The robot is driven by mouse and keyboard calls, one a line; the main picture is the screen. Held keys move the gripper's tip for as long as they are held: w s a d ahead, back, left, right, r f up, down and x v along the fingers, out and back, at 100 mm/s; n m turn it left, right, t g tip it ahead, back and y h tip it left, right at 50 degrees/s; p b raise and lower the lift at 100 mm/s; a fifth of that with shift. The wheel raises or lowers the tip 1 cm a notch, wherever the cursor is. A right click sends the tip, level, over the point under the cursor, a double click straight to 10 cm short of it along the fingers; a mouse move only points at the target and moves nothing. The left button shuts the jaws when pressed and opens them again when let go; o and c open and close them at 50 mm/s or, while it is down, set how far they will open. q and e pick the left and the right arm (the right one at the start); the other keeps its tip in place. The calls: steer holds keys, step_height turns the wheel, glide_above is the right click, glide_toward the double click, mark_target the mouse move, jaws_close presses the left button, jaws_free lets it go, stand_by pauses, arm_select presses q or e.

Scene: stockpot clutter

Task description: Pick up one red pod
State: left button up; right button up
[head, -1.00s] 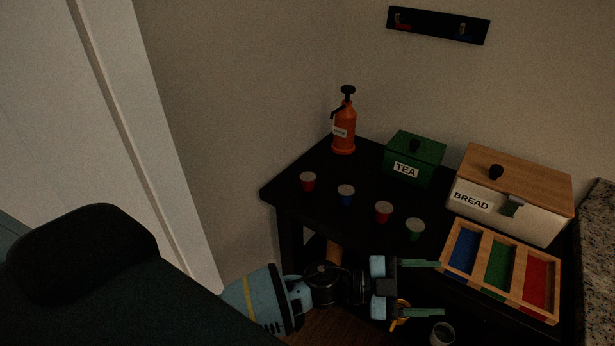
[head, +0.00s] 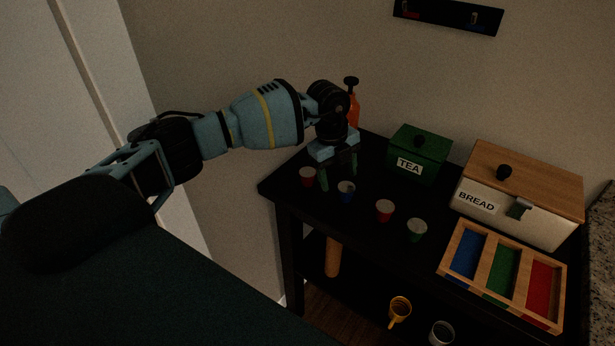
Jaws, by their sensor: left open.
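Two red pods with pale lids stand on the black table: one red pod (head: 307,177) near the left edge and another red pod (head: 384,210) nearer the middle. A blue pod (head: 346,192) stands between them, and a green pod (head: 417,230) stands to the right. My left gripper (head: 338,182) points down with its fingers apart and empty. One finger shows between the left red pod and the blue pod, the other behind the blue pod. I cannot tell its exact height above the table. My right gripper does not show.
An orange pump bottle (head: 354,110) is partly hidden behind my left wrist. A green tea box (head: 419,152), a bread box (head: 520,195) and a three-part wooden tray (head: 483,277) stand to the right. A yellow mug (head: 400,308) and a grey mug (head: 442,333) are lower down.

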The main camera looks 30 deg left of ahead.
mark_target(308, 172)
arm_select(q)
steer(key=a+r+y, duration=0.1)
steer(key=a, duration=0.2)
steer(key=a+r+n+y, duration=0.1)
steer(key=a, duration=0.1)
steer(key=a+r+n+y, duration=0.1)
steer(key=a+r, duration=0.1)
steer(key=a, duration=0.1)
steer(key=shift+w+a, duration=0.25)
steer(key=shift+a, duration=0.1)
steer(key=shift+w+f, duration=0.1)
steer(key=shift+f, duration=1.75)
steer(key=shift+g, duration=0.3)
steer(key=f, duration=0.2)
steer(key=f+b, duration=0.1)
steer(key=f, duration=0.1)
steer(key=shift+w+a+f, duration=0.15)
steer(key=shift+a+f, duration=0.05)
steer(key=shift+f, duration=0.05)
steer(key=shift+r, duration=0.2)
steer(key=shift+c, duration=0.6)
steer(key=c, duration=0.7)
steer(key=shift+c, duration=1)
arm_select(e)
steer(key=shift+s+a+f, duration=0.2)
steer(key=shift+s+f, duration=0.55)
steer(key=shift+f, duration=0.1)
